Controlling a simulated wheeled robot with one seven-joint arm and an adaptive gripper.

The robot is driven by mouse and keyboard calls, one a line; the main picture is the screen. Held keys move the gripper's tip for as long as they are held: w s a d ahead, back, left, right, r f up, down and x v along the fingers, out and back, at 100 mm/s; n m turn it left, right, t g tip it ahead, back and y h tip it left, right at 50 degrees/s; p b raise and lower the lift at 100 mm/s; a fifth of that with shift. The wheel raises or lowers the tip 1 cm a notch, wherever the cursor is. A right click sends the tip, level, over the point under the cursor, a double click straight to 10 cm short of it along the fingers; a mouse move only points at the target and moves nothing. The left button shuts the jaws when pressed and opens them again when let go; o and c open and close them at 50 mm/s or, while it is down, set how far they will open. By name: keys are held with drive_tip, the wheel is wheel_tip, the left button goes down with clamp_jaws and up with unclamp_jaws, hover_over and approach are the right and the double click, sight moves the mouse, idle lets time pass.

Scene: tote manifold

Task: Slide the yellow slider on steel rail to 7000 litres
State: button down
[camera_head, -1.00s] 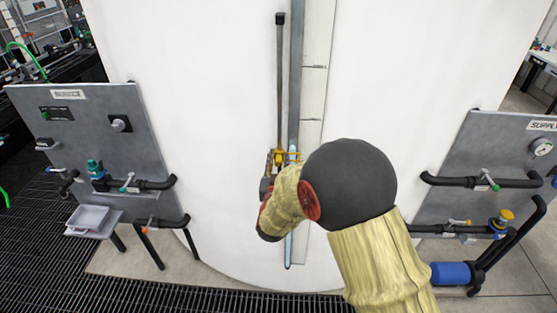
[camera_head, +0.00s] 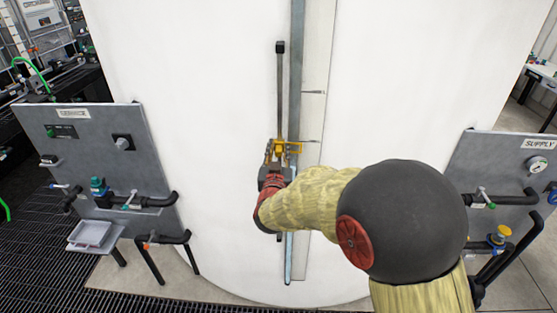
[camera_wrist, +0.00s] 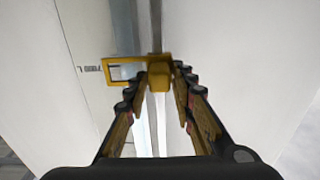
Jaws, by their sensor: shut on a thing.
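The yellow slider (camera_head: 291,147) sits on the steel rail (camera_head: 280,95), a thin upright bar on the white tank. Its open rectangular frame reaches right, over the scale strip (camera_head: 315,75), about level with the lower visible tick. In the wrist view the yellow frame (camera_wrist: 123,59) sticks out left, level with a printed mark (camera_wrist: 91,69) that seems to read 7000 L. My gripper (camera_wrist: 160,78) is shut on the yellow slider's block, with one finger on each side; in the head view my gripper (camera_head: 276,160) is partly hidden by my wrist.
The white tank (camera_head: 180,60) fills the middle. A grey service panel (camera_head: 95,150) with valves and pipes stands at left, with a tray (camera_head: 93,234) below. A supply panel (camera_head: 500,165) with a gauge and pipes stands at right. The rail above the slider is clear.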

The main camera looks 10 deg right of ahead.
drive_tip(key=shift+r, duration=0.2)
drive_tip(key=c, duration=1.7)
unclamp_jaws()
drive_tip(key=v, duration=1.2)
